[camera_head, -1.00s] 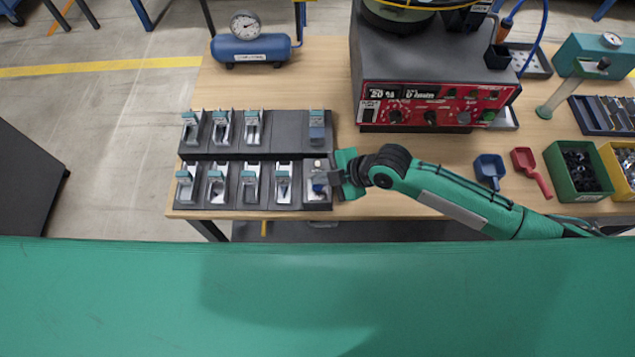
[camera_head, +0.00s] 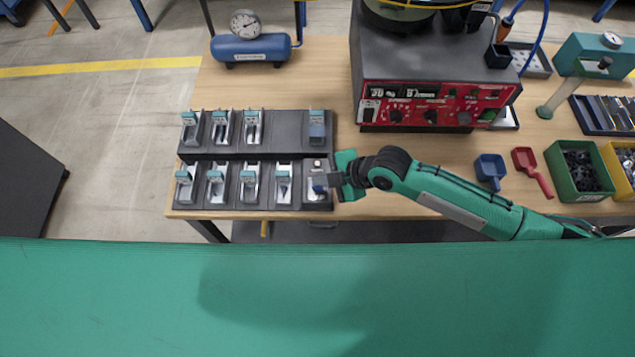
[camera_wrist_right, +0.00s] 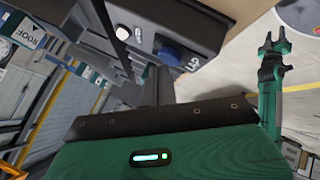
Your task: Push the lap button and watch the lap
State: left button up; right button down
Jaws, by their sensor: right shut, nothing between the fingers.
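A dark station block (camera_head: 318,203) ends the front row of fixtures. On it sits a blue round button (camera_wrist_right: 170,48) with a white-lettered label that I cannot read clearly; I take it for the lap button. In the head view only a bit of blue (camera_head: 318,187) shows beside my fingers. My right gripper (camera_head: 326,181) is shut and empty, right at that block. In the wrist view its dark fingers (camera_wrist_right: 158,85) point towards the blue button; I cannot tell whether they touch it. My left gripper (camera_wrist_right: 276,45) appears at the right of the wrist view, its jaws apart.
Two rows of clamp fixtures (camera_head: 222,158) lie left of my right gripper. A feeder with a red control panel (camera_head: 440,104) stands behind my right arm. Scoops (camera_head: 490,167) and a green parts bin (camera_head: 580,170) lie to the right. Bare wood is in front of the panel.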

jog(key=shift+f+b, duration=0.3)
jog(key=shift+f, duration=0.15)
dwell(0.3)
dwell(0.3)
jog(key=shift+r+p, duration=0.75)
jog(key=shift+r, duration=0.1)
jog(key=shift+r, duration=0.15)
notch_tip(320, 180, up, 5)
jog(key=p, duration=0.4)
dwell(0.5)
